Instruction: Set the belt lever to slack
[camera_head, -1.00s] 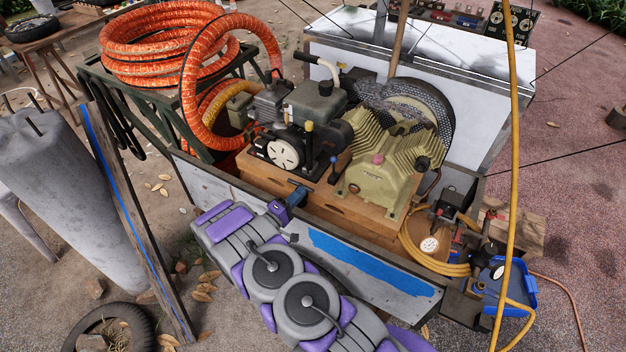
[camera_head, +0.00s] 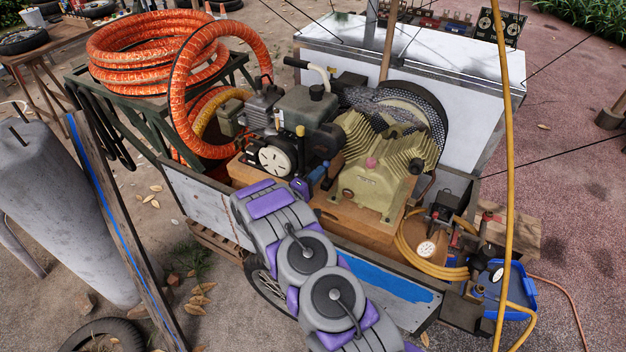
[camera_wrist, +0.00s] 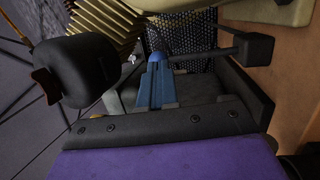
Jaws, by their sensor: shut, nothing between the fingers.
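The ribbed compressor (camera_head: 378,180) and mesh belt guard (camera_head: 425,110) are close on the right. The engine (camera_head: 305,110) stands to the left. A rounded black part (camera_wrist: 90,70) is near my fingers in the wrist view. Orange hose (camera_head: 135,60) is coiled at the left.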

